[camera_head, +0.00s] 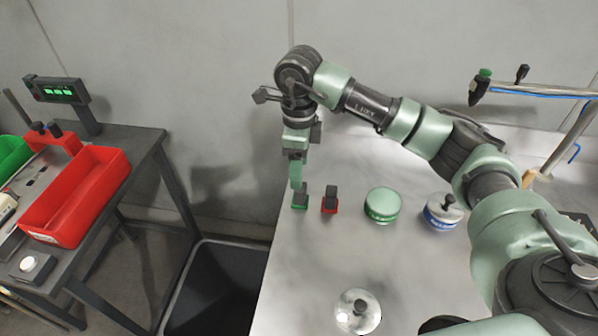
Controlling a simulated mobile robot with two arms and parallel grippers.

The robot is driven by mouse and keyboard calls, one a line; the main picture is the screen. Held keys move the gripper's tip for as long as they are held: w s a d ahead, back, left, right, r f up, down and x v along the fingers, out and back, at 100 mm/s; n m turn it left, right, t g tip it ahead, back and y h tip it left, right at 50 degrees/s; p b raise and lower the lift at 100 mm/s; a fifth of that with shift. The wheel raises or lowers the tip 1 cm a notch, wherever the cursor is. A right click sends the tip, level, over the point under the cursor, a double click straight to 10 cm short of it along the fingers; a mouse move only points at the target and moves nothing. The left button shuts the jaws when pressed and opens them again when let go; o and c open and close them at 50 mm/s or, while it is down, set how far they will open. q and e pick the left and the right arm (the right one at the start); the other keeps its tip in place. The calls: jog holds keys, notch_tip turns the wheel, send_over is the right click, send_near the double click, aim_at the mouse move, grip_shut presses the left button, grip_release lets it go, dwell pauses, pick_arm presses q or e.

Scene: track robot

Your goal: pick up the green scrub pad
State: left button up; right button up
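A small green block with a dark top (300,200), which looks like the green scrub pad, stands on the pale metal table near its left edge. My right gripper (297,182) points down right over it. Its green fingers overlap the block's top in this view, so I cannot tell whether they touch it or whether they are open or shut. My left gripper is not in view.
A similar red block (330,201) stands close to the right. Further right are a round green tin (382,204) and a blue-and-white round container with a knob (443,213). A silver knobbed lid (358,312) lies nearer. A dark bin (262,262) stands left of the table.

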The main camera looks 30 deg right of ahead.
aim_at(300, 195)
jog(key=shift+w+f, duration=0.1)
jog(key=shift+w, duration=0.05)
jog(key=shift+f+p, duration=0.35)
jog(key=shift+f, duration=0.9)
jog(key=f+p, duration=0.2)
jog(key=f, duration=0.2)
jog(key=shift+d+f, duration=0.2)
jog(key=shift+f, duration=0.25)
jog(key=c, duration=1.3)
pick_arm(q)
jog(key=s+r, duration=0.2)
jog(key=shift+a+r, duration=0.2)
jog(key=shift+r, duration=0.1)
pick_arm(e)
grip_shut()
